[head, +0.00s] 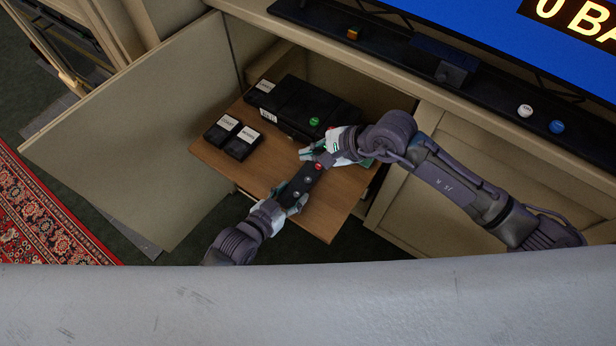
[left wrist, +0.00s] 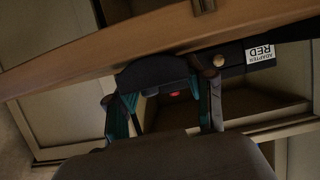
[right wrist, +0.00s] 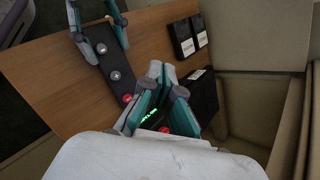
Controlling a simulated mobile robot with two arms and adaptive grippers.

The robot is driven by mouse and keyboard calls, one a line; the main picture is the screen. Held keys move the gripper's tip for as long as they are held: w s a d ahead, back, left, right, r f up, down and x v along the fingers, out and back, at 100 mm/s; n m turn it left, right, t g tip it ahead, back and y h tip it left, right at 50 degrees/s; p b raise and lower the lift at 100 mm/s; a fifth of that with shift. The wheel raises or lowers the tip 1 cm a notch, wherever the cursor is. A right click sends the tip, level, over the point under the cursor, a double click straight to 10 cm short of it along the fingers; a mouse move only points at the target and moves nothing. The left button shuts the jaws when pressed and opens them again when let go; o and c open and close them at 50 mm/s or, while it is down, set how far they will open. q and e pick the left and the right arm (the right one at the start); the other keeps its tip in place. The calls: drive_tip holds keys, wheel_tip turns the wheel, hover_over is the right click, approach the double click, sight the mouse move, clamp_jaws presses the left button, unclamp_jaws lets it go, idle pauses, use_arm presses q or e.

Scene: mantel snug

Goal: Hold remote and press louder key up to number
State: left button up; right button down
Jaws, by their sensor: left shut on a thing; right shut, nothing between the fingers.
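The remote (head: 301,184) is a long black bar with grey round keys and a red one at its far end. My left gripper (head: 291,201) is shut on its near end and holds it over the wooden shelf. In the right wrist view the remote (right wrist: 108,62) shows two grey keys and the red key in a row, with the left gripper (right wrist: 97,30) around its far part. My right gripper (head: 316,156) is shut and empty, close by the red-key end; its fingertips (right wrist: 162,74) appear beside the remote. Contact with a key cannot be told. The screen (head: 470,20) shows "0 BA", cut off.
A pull-out wooden shelf (head: 213,155) bears two labelled black boxes (head: 232,138) and a longer black unit (head: 290,103) with a green button. An open cabinet door (head: 130,140) stands left. A ledge above holds small coloured knobs (head: 525,110).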

sight(310, 181)
drive_tip(key=shift+f, duration=4.45)
drive_tip(key=shift+f, duration=0.1)
drive_tip(key=shift+f, duration=0.25)
drive_tip(key=shift+f, duration=0.45)
drive_tip(key=shift+r, duration=0.85)
drive_tip(key=shift+r, duration=2.5)
